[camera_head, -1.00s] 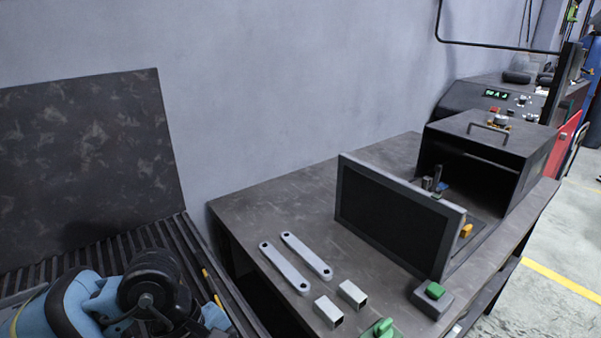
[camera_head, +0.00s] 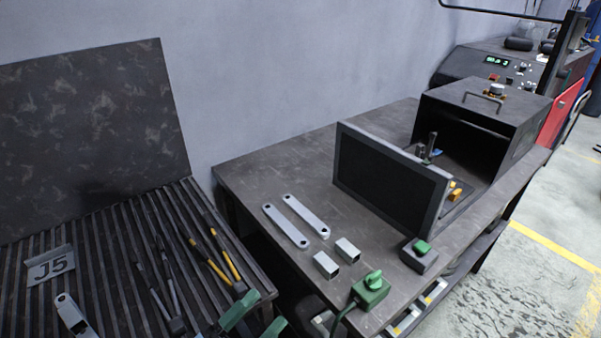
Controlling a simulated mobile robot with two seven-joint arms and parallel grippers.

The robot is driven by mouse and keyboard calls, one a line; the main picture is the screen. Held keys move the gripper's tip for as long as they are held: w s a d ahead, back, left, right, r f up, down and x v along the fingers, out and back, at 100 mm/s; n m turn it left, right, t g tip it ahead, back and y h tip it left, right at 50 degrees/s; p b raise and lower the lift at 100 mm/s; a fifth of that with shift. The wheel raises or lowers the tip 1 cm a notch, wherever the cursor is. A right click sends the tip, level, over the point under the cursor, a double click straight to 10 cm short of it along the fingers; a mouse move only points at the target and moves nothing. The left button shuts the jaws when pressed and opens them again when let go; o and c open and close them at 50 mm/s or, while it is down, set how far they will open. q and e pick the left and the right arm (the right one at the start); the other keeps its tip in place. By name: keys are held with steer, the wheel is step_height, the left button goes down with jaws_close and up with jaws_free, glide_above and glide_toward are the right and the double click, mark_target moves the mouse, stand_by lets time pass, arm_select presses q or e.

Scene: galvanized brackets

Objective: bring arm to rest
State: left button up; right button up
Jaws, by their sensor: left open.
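My left gripper (camera_head: 256,319) shows only at the bottom edge, as two green fingertips set apart with nothing seen between them. It is low, by the front right corner of the slatted rack and left of the bench. The rest of it and its arm are out of frame. My right gripper is not in view. Two flat grey brackets with end holes, a left one (camera_head: 286,227) and a right one (camera_head: 307,217), lie side by side on the dark bench (camera_head: 280,172). Another metal bracket (camera_head: 71,314) shows at the lower left on the rack.
The slatted rack (camera_head: 100,245) holds yellow-handled pliers (camera_head: 217,257), dark tools and a J5 plate (camera_head: 51,266). Two short square tubes (camera_head: 326,265), a green knob box (camera_head: 371,291), a button box (camera_head: 419,254), a dark panel (camera_head: 388,190) and an open-fronted box (camera_head: 484,122) stand on the bench.

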arm_select(q)
steer(key=s+a+f+n+y, duration=0.2)
steer(key=a+f+n+y, duration=0.3)
steer(key=f+n+y, duration=0.3)
steer(key=s+a+f+n+g+y, duration=0.2)
steer(key=s+a+f+n+g, duration=0.1)
steer(key=s+f+n, duration=0.3)
steer(key=s+a+f+n+g+y+p, duration=0.1)
steer(key=s+a+f+n+g+y, duration=0.2)
steer(key=s+f, duration=0.8)
steer(key=a+n, duration=0.2)
steer(key=n, duration=0.1)
steer(key=shift+s+a+n+g, duration=0.2)
steer(key=shift+s+n+g, duration=0.1)
steer(key=shift+s+g, duration=0.1)
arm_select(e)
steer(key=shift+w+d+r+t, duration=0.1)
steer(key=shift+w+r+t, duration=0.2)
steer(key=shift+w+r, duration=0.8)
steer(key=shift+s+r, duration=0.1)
